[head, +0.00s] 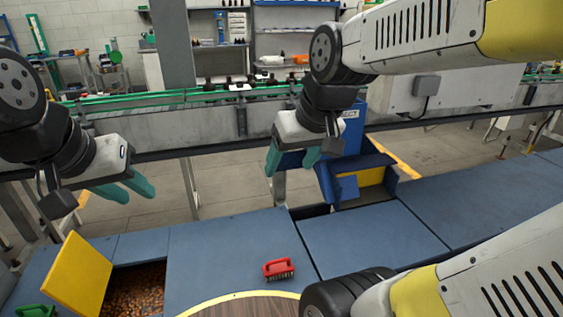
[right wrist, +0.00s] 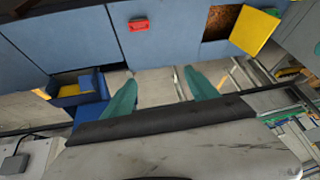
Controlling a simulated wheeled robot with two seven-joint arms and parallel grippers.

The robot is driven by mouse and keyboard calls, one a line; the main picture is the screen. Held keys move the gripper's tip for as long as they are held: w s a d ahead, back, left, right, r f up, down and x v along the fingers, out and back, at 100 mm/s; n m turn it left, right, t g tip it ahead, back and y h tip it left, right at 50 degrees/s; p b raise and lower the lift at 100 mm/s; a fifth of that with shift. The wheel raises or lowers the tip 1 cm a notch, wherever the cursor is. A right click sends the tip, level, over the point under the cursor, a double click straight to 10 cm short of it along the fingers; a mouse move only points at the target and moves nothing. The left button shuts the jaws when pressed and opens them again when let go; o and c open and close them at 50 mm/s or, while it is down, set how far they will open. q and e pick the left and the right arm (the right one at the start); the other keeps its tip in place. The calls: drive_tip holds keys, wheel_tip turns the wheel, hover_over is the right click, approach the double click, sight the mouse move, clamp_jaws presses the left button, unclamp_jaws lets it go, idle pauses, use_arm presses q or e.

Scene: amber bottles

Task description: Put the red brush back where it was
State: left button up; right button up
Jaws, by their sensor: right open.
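The red brush (head: 279,267) stands bristles down on the blue table panel (head: 225,250), just behind a round wooden surface. It also shows near the top of the right wrist view (right wrist: 138,24). My right gripper (head: 292,162) has its teal fingers spread, with nothing between them; it hangs beyond the table's far edge, well away from the brush. Its fingers also show in the right wrist view (right wrist: 163,95). My left gripper (head: 138,194) is at the left, its teal fingers apart and empty, also away from the brush.
A yellow flap (head: 78,276) stands up beside an open compartment of brown pieces (head: 138,292). A green object (head: 35,311) is at the lower left. A blue and yellow bin (head: 358,181) stands beyond the table, before a conveyor (head: 200,122). The blue panels right of the brush are clear.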

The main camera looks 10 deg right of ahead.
drive_tip(key=shift+s+a+r+m+t, duration=0.15)
drive_tip(key=shift+s+m, duration=0.1)
drive_tip(key=shift+s, duration=0.4)
drive_tip(key=shift+s+r+m+t, duration=0.1)
drive_tip(key=shift+s+m+t, duration=0.1)
drive_tip(key=shift+s, duration=0.4)
drive_tip(key=shift+s+a+r+m+t, duration=0.15)
drive_tip(key=shift+s+m, duration=0.1)
drive_tip(key=shift+s, duration=0.4)
